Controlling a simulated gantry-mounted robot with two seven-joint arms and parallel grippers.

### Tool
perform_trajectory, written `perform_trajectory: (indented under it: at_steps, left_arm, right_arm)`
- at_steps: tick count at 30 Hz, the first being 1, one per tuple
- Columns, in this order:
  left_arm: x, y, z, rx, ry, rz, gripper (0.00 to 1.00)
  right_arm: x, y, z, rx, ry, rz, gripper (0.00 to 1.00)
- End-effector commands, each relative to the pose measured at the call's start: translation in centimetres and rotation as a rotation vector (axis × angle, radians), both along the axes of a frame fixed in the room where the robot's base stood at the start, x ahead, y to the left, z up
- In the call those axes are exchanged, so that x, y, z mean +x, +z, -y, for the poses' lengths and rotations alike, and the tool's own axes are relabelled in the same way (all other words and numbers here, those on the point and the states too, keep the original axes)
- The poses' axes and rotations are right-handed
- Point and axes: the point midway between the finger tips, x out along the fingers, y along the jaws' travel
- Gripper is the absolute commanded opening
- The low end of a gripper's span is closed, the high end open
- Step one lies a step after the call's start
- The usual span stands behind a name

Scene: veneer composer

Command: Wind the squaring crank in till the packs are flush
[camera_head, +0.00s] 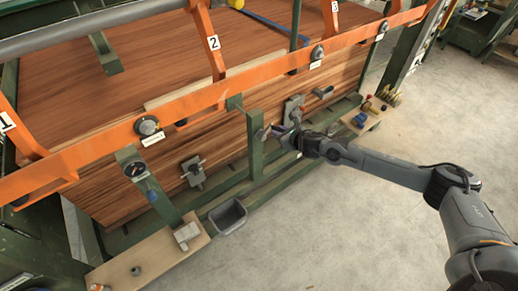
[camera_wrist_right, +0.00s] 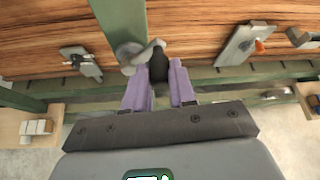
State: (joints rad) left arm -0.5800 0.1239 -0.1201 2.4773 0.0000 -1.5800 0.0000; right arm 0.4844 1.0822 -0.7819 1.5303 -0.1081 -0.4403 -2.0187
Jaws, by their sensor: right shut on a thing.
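The squaring crank (camera_wrist_right: 132,58) is a grey metal arm on a green post (camera_head: 255,140), with a dark handle (camera_wrist_right: 158,66). My right gripper (camera_head: 272,131) reaches it from the right in the head view. In the right wrist view its purple fingers (camera_wrist_right: 157,88) stand on both sides of the dark handle, shut on it. The crank itself is small and partly hidden by the gripper in the head view. The veneer packs (camera_head: 110,195) are reddish-brown wood stacks behind the orange rail. I cannot tell whether their edges are flush. My left gripper is not in view.
An orange rail (camera_head: 185,112) with numbered arms crosses above the packs. Grey clamps (camera_head: 194,171) sit along the pack fronts, another near the crank (camera_wrist_right: 240,45). A grey bin (camera_head: 228,216) and a wooden shelf (camera_head: 150,262) stand in front.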

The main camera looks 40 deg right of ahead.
Motion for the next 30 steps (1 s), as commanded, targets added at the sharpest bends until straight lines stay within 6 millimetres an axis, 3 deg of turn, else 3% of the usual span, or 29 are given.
perform_trajectory:
  at_steps: [3,4,7,23,25,30]
  left_arm:
    - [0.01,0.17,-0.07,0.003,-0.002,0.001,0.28]
    - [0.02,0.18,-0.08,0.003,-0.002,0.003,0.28]
    - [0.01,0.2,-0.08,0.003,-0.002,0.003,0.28]
    - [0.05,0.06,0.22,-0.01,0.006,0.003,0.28]
    - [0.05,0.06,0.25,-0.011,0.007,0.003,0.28]
    - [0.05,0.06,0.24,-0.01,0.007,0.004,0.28]
  right_arm:
    - [-0.05,0.0,0.03,-0.001,-0.001,-0.003,0.07]
    - [-0.04,0.0,0.02,-0.001,-0.001,-0.003,0.28]
    - [-0.04,0.02,-0.01,0.0,0.0,-0.002,0.43]
    - [0.01,-0.02,-0.07,0.0,0.001,-0.001,0.43]
    - [0.01,-0.01,-0.07,0.0,0.001,-0.001,0.36]
    - [0.01,-0.01,-0.07,0.0,0.001,-0.001,0.1]
